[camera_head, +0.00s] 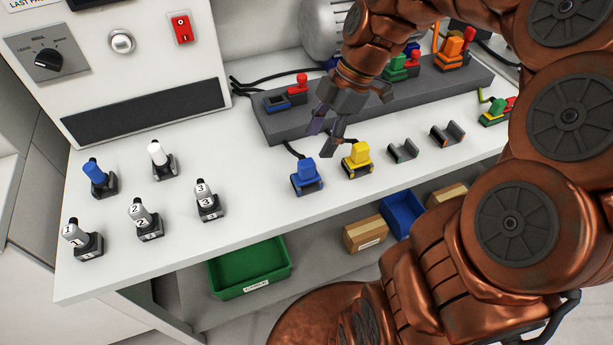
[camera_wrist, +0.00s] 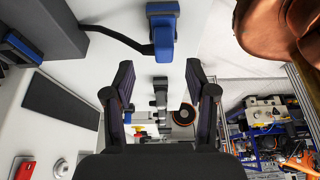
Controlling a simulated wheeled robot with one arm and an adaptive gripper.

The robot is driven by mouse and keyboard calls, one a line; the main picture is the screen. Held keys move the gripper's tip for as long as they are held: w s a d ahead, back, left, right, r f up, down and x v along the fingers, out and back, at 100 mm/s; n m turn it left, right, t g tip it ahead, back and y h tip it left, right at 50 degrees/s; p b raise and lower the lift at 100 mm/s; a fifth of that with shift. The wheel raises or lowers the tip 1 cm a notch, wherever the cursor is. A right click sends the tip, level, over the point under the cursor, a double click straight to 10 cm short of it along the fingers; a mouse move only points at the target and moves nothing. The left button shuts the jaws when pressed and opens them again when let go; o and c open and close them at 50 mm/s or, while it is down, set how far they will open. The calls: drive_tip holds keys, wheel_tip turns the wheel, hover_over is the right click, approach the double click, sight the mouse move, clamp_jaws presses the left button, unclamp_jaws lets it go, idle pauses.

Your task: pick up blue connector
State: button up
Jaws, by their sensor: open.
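The blue connector (camera_head: 306,172) sits upright in a dark holder on the white bench, near the bench's front edge. In the wrist view, the blue connector (camera_wrist: 163,35) shows at the top centre, beyond my fingertips and roughly in line with the gap between them. My gripper (camera_head: 325,133) hangs above the bench, a little behind and above the blue connector, apart from it. In the wrist view, my gripper (camera_wrist: 160,75) has its two dark fingers spread, with nothing held between them.
A yellow connector (camera_head: 357,160) stands close to the right of the blue one. A grey socket block (camera_head: 345,117) with coloured plugs lies behind. Empty holders (camera_head: 403,151) are further right. Numbered pieces (camera_head: 207,200) stand left. A green bin (camera_head: 250,268) is on the lower shelf.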

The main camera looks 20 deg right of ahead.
sight(308, 162)
drive_tip(key=shift+s+a+p+x, duration=0.1)
drive_tip(key=shift+p+x, duration=0.3)
drive_tip(key=shift+x, duration=0.65)
drive_tip(key=shift+s+a+p+x, duration=0.15)
drive_tip(key=shift+p+x, duration=0.3)
drive_tip(key=shift+x, duration=0.65)
drive_tip(key=shift+s+a+p+x, duration=0.1)
drive_tip(key=shift+p+x, duration=0.3)
drive_tip(key=shift+x, duration=0.65)
drive_tip(key=shift+a+f, duration=0.15)
drive_tip(key=shift+f, duration=0.25)
clamp_jaws()
